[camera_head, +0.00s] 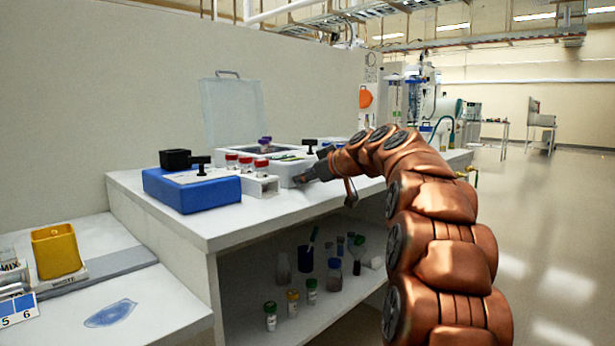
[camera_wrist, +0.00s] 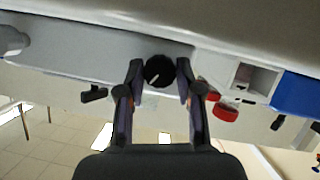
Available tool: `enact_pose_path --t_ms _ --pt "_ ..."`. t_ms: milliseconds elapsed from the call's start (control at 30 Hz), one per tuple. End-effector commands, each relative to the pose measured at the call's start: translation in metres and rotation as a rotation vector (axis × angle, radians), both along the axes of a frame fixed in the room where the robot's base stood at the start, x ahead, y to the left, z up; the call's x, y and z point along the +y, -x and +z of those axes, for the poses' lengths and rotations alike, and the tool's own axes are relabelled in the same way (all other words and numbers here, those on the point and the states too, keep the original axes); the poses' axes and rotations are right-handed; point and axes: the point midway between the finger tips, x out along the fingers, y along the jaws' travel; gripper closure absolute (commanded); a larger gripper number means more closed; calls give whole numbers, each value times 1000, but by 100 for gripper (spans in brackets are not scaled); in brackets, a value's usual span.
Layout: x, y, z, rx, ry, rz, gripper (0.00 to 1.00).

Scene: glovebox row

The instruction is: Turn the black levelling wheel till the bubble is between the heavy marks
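The black levelling wheel (camera_wrist: 156,76), a round knob with a white pointer line, sits on the white front face of a device (camera_wrist: 100,48) in the wrist view. In the head view my gripper (camera_head: 312,172) reaches from the right to the white device (camera_head: 284,172) on the bench, and the wheel is hidden there. I cannot make out the bubble or the heavy marks in either view.
A blue box (camera_head: 192,190) and red-capped vials (camera_head: 246,164) in a white rack stand left of my gripper on the white bench (camera_head: 225,228). A clear lid (camera_head: 232,112) stands up behind. Bottles (camera_head: 334,272) stand on the shelf below. Open floor (camera_head: 560,230) lies to the right.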

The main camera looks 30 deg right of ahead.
Motion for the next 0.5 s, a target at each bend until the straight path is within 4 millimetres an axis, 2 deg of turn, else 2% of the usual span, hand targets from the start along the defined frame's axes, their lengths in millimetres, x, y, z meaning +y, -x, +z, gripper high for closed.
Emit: enact_pose_path --t_ms 33,300,500 --pt "0 0 0 0 0 0 73" --pt "0 0 0 0 0 0 100" --pt "0 0 1 2 -10 0 100"
